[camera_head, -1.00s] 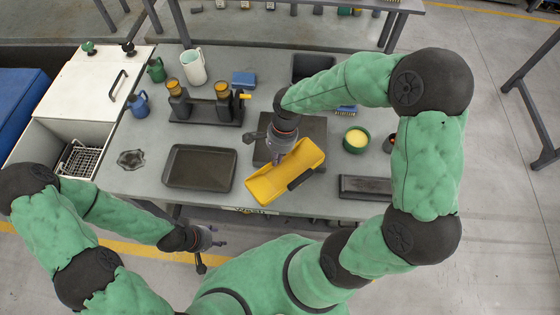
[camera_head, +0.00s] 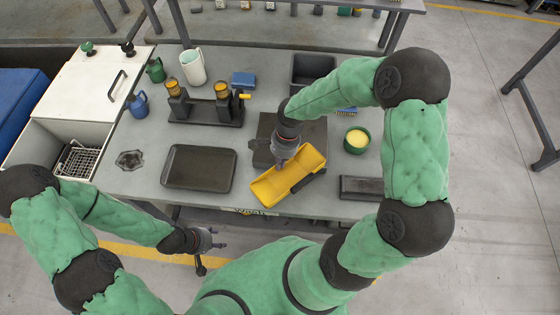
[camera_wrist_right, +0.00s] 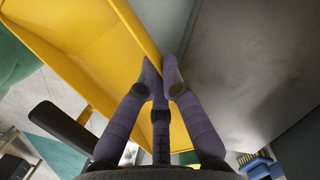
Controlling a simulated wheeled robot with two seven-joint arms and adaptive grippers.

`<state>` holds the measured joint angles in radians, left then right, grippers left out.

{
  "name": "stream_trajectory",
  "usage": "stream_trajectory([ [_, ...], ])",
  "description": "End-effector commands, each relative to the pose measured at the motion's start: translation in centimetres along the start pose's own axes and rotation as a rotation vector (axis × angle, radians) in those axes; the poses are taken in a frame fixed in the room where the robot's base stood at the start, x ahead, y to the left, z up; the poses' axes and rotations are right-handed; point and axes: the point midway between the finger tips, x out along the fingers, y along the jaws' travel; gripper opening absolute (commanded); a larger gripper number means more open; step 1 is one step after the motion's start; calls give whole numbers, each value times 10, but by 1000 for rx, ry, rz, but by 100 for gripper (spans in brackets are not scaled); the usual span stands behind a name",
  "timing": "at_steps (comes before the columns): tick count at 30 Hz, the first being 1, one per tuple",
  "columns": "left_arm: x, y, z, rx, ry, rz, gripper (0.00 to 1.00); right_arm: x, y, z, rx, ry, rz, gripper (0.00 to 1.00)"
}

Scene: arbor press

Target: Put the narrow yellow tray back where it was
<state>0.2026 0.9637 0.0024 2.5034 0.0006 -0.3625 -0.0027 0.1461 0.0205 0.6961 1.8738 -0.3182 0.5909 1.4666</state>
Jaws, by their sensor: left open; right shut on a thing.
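The narrow yellow tray (camera_head: 272,190) is tilted in the head view, over the front edge of the table beside a dark square plate. A black handle (camera_head: 308,181) shows on its near right side. My right gripper (camera_head: 281,162) is shut on the tray's far wall. In the right wrist view the yellow tray (camera_wrist_right: 90,45) fills the left side, and the right gripper's fingers (camera_wrist_right: 162,75) pinch its rim. My left gripper (camera_head: 214,246) is open and empty, in front of the table at the lower left. Whether the tray touches the table is unclear.
A dark flat tray (camera_head: 200,168) lies left of the yellow tray. The dark plate (camera_head: 262,152) is behind it. A green bowl with yellow contents (camera_head: 356,140) and a dark block (camera_head: 360,188) stand to the right. A black bin (camera_head: 312,70) stands at the back.

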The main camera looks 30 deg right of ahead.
Motion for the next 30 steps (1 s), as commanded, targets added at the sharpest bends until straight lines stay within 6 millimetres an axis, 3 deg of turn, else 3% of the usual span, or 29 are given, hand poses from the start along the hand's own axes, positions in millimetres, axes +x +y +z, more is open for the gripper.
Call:
stream_trajectory([
  [11, 7, -2, 0, 0, 0, 0, 51, 8, 0, -2, 1, 0, -1, 0],
  [14, 7, -2, 0, 0, 0, 0, 51, 8, 0, -2, 0, 0, 0, 27],
  [15, 7, -2, 0, 0, 0, 0, 51, 8, 0, -2, 0, 0, 0, 31],
  [25, 6, -2, 0, 0, 0, 0, 51, 7, 0, -1, 0, 0, 0, 31],
  [30, -3, 1, 0, 0, 0, 0, 51, -4, 0, 1, 0, 0, 0, 31],
])
